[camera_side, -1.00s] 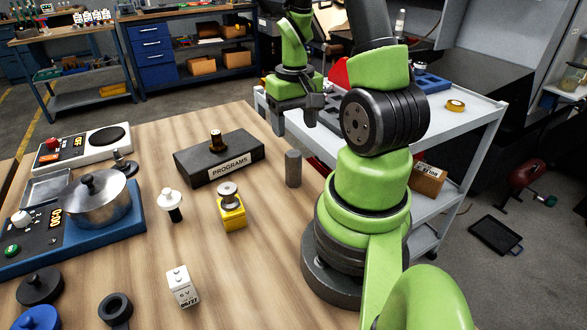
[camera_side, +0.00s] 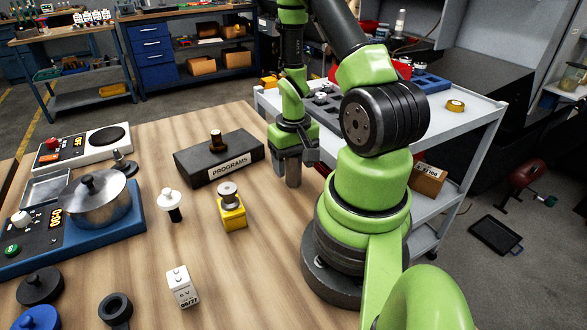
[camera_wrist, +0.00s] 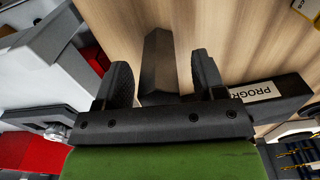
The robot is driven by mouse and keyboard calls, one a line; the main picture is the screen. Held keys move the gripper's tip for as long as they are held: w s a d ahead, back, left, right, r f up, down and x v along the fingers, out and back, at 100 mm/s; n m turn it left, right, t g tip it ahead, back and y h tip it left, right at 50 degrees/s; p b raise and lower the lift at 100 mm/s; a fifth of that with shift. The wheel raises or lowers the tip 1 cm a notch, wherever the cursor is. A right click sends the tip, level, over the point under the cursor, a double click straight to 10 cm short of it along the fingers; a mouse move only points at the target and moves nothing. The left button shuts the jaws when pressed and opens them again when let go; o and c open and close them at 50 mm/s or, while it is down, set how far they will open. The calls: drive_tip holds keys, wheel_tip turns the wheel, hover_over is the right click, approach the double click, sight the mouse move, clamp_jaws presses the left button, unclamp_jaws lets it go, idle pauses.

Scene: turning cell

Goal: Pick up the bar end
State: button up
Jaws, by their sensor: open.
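The bar end (camera_side: 293,173) is a short dark grey upright bar standing on the wooden table, right of the black PROGRAMS box. My gripper (camera_side: 296,158) is low over it, with its jaws open and a finger on either side of the bar's upper part. In the wrist view the bar end (camera_wrist: 158,62) shows between the two spread fingers of my gripper (camera_wrist: 162,78), closer to the left finger in that picture. A gap shows on both sides; the lower part in that view is hidden behind the gripper body.
The PROGRAMS box (camera_side: 218,160) with a brass-coloured knob stands close on the left. A yellow block (camera_side: 232,213) and a white-and-black knob (camera_side: 171,203) stand nearer the camera. A grey trolley (camera_side: 465,118) is beyond the table's right edge. Bare wood lies between these things.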

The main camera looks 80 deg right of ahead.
clamp_jaws()
drive_tip(key=shift+r, duration=0.1)
idle(0.3)
